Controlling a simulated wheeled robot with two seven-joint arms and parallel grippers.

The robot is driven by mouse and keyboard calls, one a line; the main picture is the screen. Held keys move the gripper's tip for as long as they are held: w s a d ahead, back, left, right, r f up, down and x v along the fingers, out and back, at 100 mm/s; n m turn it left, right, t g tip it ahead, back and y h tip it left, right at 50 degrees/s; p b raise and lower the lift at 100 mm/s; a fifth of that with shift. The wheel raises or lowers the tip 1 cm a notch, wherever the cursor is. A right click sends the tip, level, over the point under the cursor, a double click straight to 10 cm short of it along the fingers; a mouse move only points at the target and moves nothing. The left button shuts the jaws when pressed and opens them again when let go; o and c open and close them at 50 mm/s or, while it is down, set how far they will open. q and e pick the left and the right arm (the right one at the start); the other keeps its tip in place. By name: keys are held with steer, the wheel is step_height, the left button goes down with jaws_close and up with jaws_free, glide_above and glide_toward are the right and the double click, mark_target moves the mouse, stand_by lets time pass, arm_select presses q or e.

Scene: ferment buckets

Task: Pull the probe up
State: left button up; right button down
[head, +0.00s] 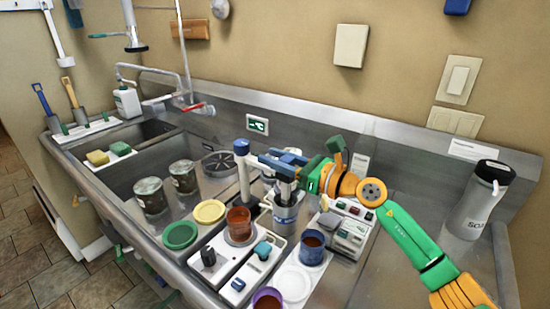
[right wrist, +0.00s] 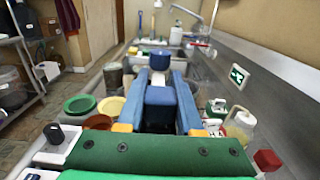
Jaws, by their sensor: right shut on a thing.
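My right gripper (head: 285,165) reaches in from the right, with its blue fingers pointing left. In the right wrist view the fingers are closed on a blue block (right wrist: 160,96), which looks like the probe's head. In the head view the grey lower part of the probe (head: 285,190) seems to hang under the fingers, above or into a grey cup (head: 285,216). Where its tip ends is hidden. A white post with a blue cap (head: 242,148) stands just left of the fingertips; the cap also shows beyond them in the right wrist view (right wrist: 159,61). My left gripper is not in view.
A red-brown cup (head: 240,224), blue cup (head: 312,248) and purple cup (head: 267,301) stand close around. A green lid (head: 180,235) and yellow lid (head: 209,211) lie left. A white instrument (head: 350,232) is at right. The sink (head: 140,170) is further left; a steel bottle (head: 478,205) stands right.

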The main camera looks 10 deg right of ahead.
stand_by(0.5)
step_height(320, 180, up, 6)
steer(key=p, duration=0.5)
steer(key=shift+r, duration=0.15)
steer(key=shift+w+d, duration=0.1)
steer(key=shift+d, duration=0.05)
steer(key=c, duration=0.7)
jaws_free()
steer(key=shift+c, duration=0.2)
steer(key=shift+o, duration=0.9)
steer(key=shift+f, duration=0.2)
steer(key=b+v, duration=0.3)
steer(key=v, duration=0.4)
steer(key=shift+b, duration=0.3)
